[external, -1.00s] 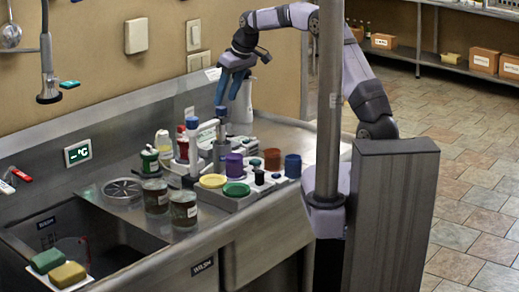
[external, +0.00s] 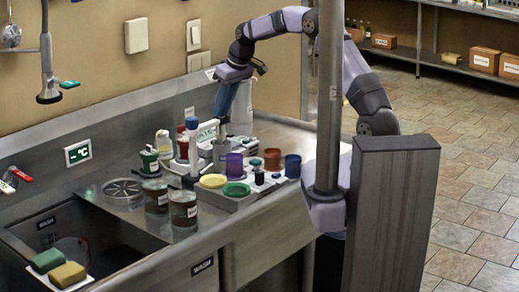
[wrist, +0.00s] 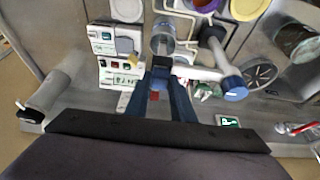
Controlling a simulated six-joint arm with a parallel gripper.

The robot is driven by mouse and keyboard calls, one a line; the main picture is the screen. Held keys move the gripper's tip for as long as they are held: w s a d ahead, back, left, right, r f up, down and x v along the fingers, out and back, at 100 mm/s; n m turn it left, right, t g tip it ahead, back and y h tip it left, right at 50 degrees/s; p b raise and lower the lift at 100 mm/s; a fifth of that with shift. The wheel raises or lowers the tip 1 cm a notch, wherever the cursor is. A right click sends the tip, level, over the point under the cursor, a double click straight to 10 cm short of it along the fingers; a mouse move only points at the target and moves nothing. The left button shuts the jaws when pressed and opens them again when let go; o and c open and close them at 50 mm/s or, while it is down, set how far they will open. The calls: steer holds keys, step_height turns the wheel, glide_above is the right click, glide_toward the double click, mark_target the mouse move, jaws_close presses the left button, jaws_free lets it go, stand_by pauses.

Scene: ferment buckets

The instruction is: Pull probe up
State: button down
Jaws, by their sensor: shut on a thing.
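The probe (wrist: 161,62) shows in the wrist view as a small dark-blue top between the fingertips. My gripper (external: 221,113) points down with its blue fingers shut on the probe's top; it also shows in the wrist view (wrist: 162,72). The probe's lower part appears to be in a clear upright cylinder (wrist: 162,40); how deep, I cannot tell. In the external view the fingers hide the probe's top, above the grey cylinder (external: 220,152).
A white tool with a blue cap (external: 192,123) stands close on the left. A purple cup (external: 234,164), yellow lid (external: 213,181), green lid (external: 236,190) and two jars (external: 183,208) crowd the counter nearby. A white spray bottle (external: 243,106) stands behind. A sink lies at the left.

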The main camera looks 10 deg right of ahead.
step_height(320, 180, up, 6)
steer(key=p, duration=0.3)
steer(key=shift+r+p, duration=0.1)
steer(key=shift+p, duration=0.3)
steer(key=shift+w+a, duration=0.1)
steer(key=shift+w, duration=0.05)
steer(key=c, duration=1.8)
jaws_free()
steer(key=shift+o, duration=1.4)
steer(key=b+v, duration=0.3)
steer(key=v, duration=0.4)
steer(key=shift+r, duration=0.15)
